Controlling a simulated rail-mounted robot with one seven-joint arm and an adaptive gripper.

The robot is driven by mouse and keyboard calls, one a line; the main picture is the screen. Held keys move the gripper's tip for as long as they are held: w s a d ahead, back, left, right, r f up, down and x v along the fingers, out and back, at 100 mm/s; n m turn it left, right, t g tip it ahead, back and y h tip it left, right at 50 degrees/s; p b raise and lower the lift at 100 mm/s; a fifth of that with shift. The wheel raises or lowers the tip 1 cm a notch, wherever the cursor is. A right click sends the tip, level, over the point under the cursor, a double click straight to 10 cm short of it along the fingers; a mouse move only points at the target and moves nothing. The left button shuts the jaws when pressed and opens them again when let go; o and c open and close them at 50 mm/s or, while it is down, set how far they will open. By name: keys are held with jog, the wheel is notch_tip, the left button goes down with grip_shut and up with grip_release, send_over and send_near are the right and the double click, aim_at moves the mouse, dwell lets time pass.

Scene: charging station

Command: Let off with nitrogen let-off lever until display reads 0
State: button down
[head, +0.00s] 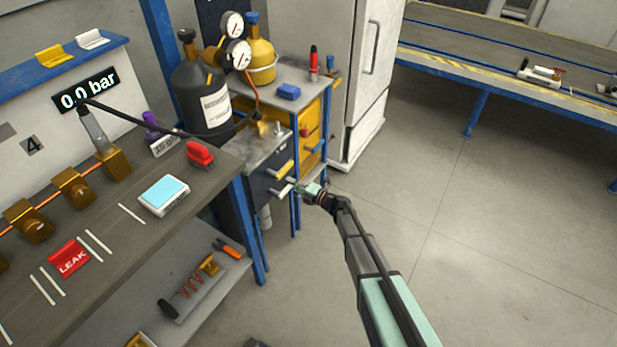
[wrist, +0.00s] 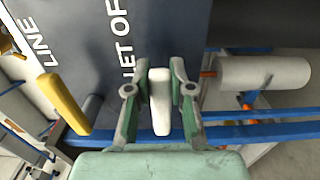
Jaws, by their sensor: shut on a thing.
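The display (head: 86,90) on the back wall reads 0.0 bar. The let-off lever is the white handle (wrist: 160,105) beside the words LET OFF on the dark grey panel (wrist: 90,30). In the head view the lever (head: 282,190) sticks out low on the front of the grey box. My gripper (head: 303,191) is at this lever. In the wrist view my gripper (wrist: 160,92) has one green finger on each side of the lever and is shut on it. A yellow lever (wrist: 62,100) beside the word LINE is to the left, apart from my fingers.
A black cylinder (head: 200,103) and a yellow cylinder (head: 261,60) stand behind the box, with two round gauges (head: 237,53). A blue bar (wrist: 255,132) and a pale cylinder (wrist: 263,73) lie close right of my gripper. Open floor (head: 470,230) is at the right.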

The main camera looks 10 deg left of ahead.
dwell(0.3)
jog(key=c, duration=1)
grip_release()
jog(key=shift+a+f, duration=0.1)
jog(key=v, duration=1.2)
